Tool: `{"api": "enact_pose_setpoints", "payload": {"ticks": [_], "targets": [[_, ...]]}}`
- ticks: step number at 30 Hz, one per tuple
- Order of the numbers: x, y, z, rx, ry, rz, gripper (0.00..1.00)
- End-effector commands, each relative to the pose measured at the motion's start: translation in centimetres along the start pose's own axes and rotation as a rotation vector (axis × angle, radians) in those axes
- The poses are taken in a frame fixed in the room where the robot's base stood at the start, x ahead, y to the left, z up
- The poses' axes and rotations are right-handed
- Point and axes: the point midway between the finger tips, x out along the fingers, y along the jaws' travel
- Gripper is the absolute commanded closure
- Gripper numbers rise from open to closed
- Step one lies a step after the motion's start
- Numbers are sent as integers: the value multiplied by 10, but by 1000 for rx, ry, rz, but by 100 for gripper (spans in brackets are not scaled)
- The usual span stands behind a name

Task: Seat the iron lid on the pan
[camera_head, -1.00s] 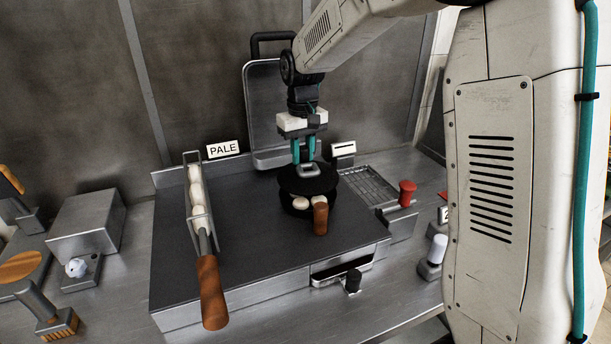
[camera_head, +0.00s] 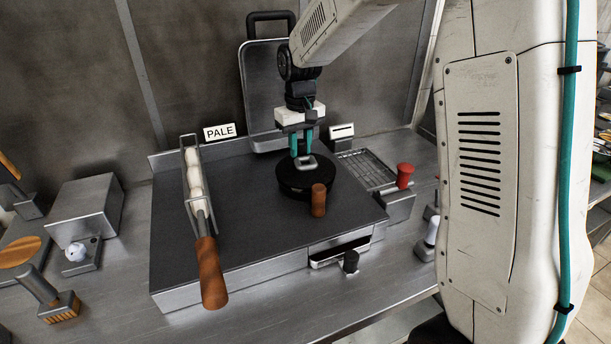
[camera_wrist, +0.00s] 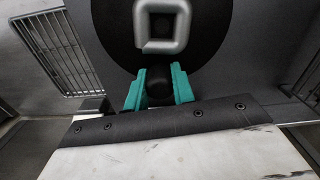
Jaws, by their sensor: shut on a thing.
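The black iron lid (camera_head: 290,178) lies over the pan on the dark griddle, and it looks level. The pan (camera_head: 304,198) is mostly hidden under the lid; its brown wooden handle (camera_head: 319,200) sticks out toward the front. In the wrist view the lid (camera_wrist: 205,40) fills the top middle, with the loop (camera_wrist: 162,25) just beyond my fingertips (camera_wrist: 160,88). The pan's contents are hidden.
A long wooden-handled rack (camera_head: 208,270) with pale buns lies on the griddle (camera_head: 255,235) at left, by a PALE sign (camera_head: 219,132). A wire rack (camera_head: 365,168) and red knob (camera_head: 405,175) are at right. The griddle's front middle is clear.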

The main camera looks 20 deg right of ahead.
Motion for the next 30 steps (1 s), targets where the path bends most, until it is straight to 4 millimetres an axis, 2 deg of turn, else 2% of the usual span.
{"api": "enact_pose_setpoints", "payload": {"ticks": [30], "targets": [[7,0,0,0,0,0,100]]}}
